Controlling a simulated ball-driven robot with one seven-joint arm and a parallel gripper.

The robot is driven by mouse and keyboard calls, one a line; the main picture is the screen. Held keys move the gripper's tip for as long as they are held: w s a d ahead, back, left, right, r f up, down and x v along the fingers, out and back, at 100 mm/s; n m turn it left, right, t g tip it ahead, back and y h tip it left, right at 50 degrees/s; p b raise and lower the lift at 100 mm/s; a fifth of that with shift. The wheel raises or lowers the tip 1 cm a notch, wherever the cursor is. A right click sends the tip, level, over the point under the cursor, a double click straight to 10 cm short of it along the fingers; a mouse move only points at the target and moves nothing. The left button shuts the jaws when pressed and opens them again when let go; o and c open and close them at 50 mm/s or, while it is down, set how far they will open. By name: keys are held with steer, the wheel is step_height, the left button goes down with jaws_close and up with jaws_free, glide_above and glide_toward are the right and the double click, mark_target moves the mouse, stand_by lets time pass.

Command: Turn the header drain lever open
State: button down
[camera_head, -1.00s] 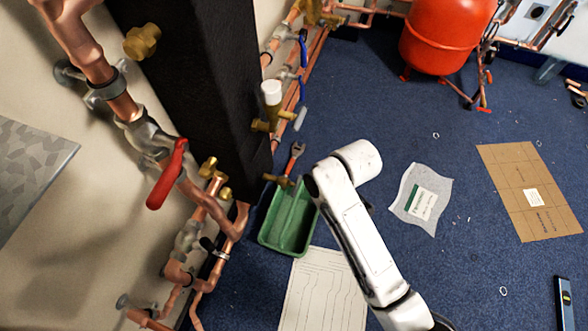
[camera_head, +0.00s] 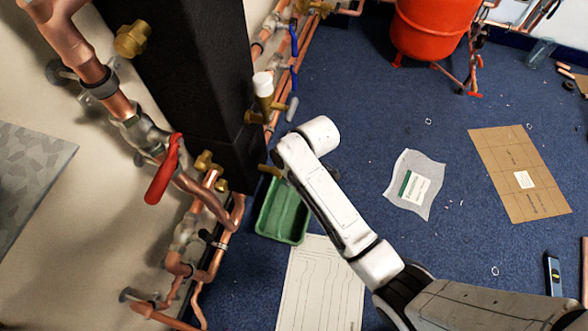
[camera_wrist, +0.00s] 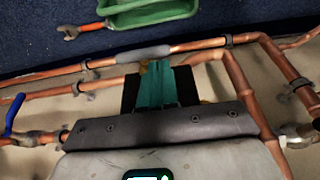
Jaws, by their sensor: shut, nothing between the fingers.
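In the head view, a red lever (camera_head: 165,170) is on the copper pipe at the left. Blue levers (camera_head: 294,38) and a pale grey-blue lever (camera_head: 292,108) are on valves beside the black column. I cannot tell which is the header drain lever. In the wrist view, a blue lever (camera_wrist: 14,115) shows at the left edge, apart from my gripper. My gripper (camera_wrist: 160,68) is shut and empty, its teal fingers close to copper pipes (camera_wrist: 200,46); contact cannot be told. In the head view my arm hides the gripper.
A green tray (camera_head: 263,221) lies on the blue floor near the column (camera_head: 190,85); it also shows in the wrist view (camera_wrist: 150,14), with a wrench (camera_wrist: 82,30) beside it. A paper sheet (camera_head: 318,290), cardboard (camera_head: 515,160) and red tank (camera_head: 430,30) are further right.

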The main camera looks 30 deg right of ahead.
mark_target(286, 183)
steer(key=shift+w+a+f, duration=0.1)
steer(key=shift+w+f, duration=0.05)
steer(key=shift+f, duration=0.5)
steer(key=shift+a, duration=0.1)
steer(key=shift+s+a+f+t+h+p, duration=0.25)
steer(key=shift+s+t+h+p, duration=0.15)
steer(key=shift+t+h, duration=0.25)
steer(key=shift+s+a+f+n+t+h, duration=0.25)
steer(key=shift+f+n+t+h, duration=0.2)
steer(key=shift+t+h, duration=0.4)
steer(key=f+t+h+b, duration=0.1)
steer(key=t+b, duration=0.1)
steer(key=b, duration=0.1)
steer(key=f+t+h+b, duration=0.1)
steer(key=t+h+b, duration=0.1)
steer(key=b, duration=0.2)
steer(key=f+n+t+h+b, duration=0.1)
steer(key=t+b, duration=0.1)
steer(key=b, duration=0.2)
steer(key=shift+s+a+f+h, duration=0.2)
steer(key=shift+s+a+h, duration=0.1)
steer(key=shift+h, duration=0.1)
steer(key=shift+w+d+f+b, duration=0.1)
steer(key=shift+w+f+b, duration=0.05)
steer(key=shift+f+b, duration=0.15)
steer(key=shift+w+d+f+b, duration=0.1)
steer(key=shift+f+b, duration=0.1)
steer(key=shift+f, duration=0.2)
